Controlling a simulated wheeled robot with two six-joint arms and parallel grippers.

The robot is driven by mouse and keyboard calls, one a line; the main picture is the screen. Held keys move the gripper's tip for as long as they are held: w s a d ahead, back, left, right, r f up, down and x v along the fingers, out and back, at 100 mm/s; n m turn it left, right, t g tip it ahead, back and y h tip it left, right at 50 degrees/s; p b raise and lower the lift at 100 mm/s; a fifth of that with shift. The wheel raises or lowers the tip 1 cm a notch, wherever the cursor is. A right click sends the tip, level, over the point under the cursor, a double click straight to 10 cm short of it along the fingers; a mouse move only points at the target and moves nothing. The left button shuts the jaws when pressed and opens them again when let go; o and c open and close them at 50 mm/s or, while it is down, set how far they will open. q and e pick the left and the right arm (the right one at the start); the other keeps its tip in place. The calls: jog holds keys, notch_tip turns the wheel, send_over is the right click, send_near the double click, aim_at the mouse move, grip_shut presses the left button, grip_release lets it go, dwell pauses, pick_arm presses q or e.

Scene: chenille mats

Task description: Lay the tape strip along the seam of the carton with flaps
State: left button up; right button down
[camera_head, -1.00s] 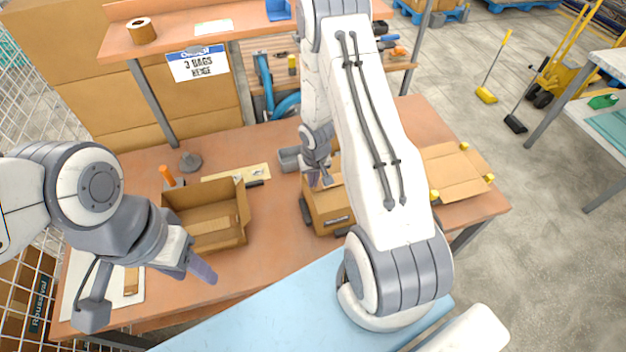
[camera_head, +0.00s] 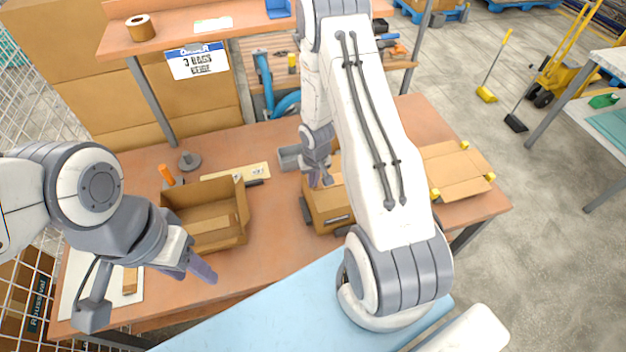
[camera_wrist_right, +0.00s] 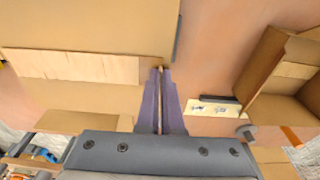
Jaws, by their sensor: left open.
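The carton with flaps (camera_head: 330,212) stands mid-table, partly hidden by my right arm. In the right wrist view its brown top (camera_wrist_right: 90,28) fills the upper left. A pale tan strip (camera_wrist_right: 70,66), which looks like the tape strip, lies flat along it; I cannot tell whether it is on the seam. My right gripper (camera_head: 316,183) is over the carton. In the wrist view its fingers (camera_wrist_right: 160,72) are close together beside the strip's right end; whether they grip anything is unclear. My left gripper (camera_head: 203,270) is open and empty, in front of the open box.
An open empty box (camera_head: 215,237) stands left of the carton. A flattened carton (camera_head: 455,170) with yellow corner pieces lies to the right. A small tan block (camera_head: 131,280) lies on a white sheet at the left. A grey tray (camera_head: 289,158) sits behind the carton. The front middle table is clear.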

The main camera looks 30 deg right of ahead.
jog(key=shift+f, duration=0.1)
dwell(0.3)
jog(key=c, duration=0.7)
grip_release()
jog(key=shift+o, duration=0.2)
jog(key=shift+r+p, duration=3.1)
